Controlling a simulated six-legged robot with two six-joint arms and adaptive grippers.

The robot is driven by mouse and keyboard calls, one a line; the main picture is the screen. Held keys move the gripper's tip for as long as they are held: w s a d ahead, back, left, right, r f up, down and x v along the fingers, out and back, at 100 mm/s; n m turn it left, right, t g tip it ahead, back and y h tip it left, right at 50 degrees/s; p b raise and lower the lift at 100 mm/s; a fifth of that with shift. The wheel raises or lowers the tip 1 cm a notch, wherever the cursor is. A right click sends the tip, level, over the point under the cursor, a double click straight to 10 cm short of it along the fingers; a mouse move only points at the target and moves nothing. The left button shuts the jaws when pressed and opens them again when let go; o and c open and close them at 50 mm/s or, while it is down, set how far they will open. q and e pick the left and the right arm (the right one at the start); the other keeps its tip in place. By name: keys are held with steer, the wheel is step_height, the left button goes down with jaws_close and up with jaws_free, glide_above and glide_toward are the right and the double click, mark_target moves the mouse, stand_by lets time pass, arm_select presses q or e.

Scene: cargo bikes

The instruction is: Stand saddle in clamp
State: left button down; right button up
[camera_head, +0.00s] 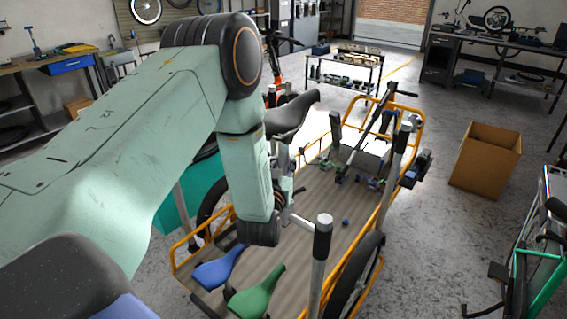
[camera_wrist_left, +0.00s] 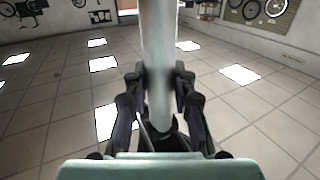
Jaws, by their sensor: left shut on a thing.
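A black saddle (camera_head: 290,117) stands upright above the cargo bike, with a silver seat post (camera_head: 283,158) below it. My left gripper (camera_head: 287,190) is beside that post, partly hidden by my arm. In the left wrist view the left gripper (camera_wrist_left: 160,88) is shut around a pale upright tube (camera_wrist_left: 158,45), which I take to be the saddle's post. Silver posts with black tops rise around the bed, one nearest me (camera_head: 320,245). I cannot tell which part is the clamp. My right gripper is not in view.
The cargo bike's wooden bed (camera_head: 325,235) has orange rails. A blue saddle (camera_head: 220,268) and a green saddle (camera_head: 258,292) lie at its near end.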

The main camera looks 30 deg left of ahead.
arm_select(q)
steer(key=shift+f+b, duration=3.15)
steer(key=shift+f, duration=0.8)
stand_by(0.6)
steer(key=c, duration=1.1)
jaws_free()
steer(key=shift+o, duration=0.4)
steer(key=shift+s+f, duration=0.1)
steer(key=shift+f, duration=0.05)
steer(key=v, duration=1.2)
